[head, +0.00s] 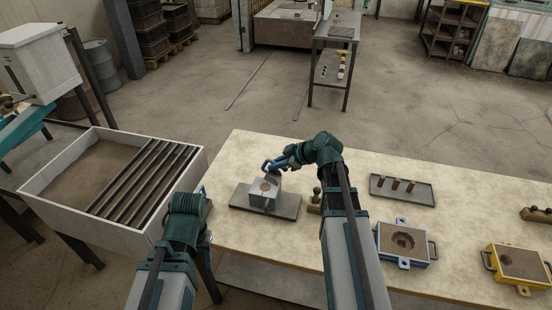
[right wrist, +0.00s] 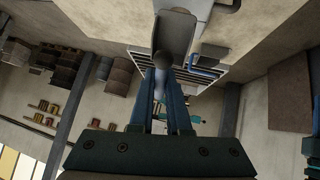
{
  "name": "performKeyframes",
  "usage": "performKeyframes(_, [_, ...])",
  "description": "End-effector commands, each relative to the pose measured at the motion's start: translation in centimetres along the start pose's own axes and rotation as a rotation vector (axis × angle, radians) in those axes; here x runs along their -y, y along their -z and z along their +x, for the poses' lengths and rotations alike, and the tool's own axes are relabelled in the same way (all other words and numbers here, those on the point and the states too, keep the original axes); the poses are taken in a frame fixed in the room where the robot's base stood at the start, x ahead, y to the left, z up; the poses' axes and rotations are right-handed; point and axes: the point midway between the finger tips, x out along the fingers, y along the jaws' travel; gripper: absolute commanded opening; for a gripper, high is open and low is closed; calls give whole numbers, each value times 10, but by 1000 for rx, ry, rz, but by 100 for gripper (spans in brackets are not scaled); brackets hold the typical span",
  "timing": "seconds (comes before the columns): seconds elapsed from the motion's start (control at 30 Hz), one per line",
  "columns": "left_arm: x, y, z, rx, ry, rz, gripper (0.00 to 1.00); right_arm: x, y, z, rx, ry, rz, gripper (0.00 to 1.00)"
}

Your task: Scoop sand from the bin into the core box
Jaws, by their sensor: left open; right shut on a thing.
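The bin (head: 32,190) is a pale open box at the left, with brown sand in its left part and a dark slatted grate across its right part. The grey core box (head: 273,198) stands on a dark plate (head: 288,207) on the table; a round sand-coloured patch shows on its top. My right gripper (head: 268,166) is at the core box's back edge, shut on a grey scoop (right wrist: 176,34), seen in the right wrist view between and beyond the blue fingers (right wrist: 162,118). I cannot tell whether the scoop holds sand. My left gripper (head: 203,189) is open beside the bin's right wall, mostly hidden by its wrist.
A blue box (head: 412,258) and a yellow box (head: 497,265), both with sand, stand on the table's right side. A small wooden tool (head: 315,204) is right of the plate. The table's back left is clear.

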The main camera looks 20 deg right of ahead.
Motion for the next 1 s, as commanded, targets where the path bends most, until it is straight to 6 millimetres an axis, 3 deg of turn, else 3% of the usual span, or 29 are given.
performKeyframes(0.03, [1,-1,-10,0,0,0,50,-1,6,-3,24,4,-6,0])
performKeyframes(0.53, [5,-3,-56,0,0,1,50,-3,11,-8,319,27,-65,0])
performKeyframes(1.0, [6,-4,-62,0,0,2,50,-2,8,-7,413,33,-81,0])
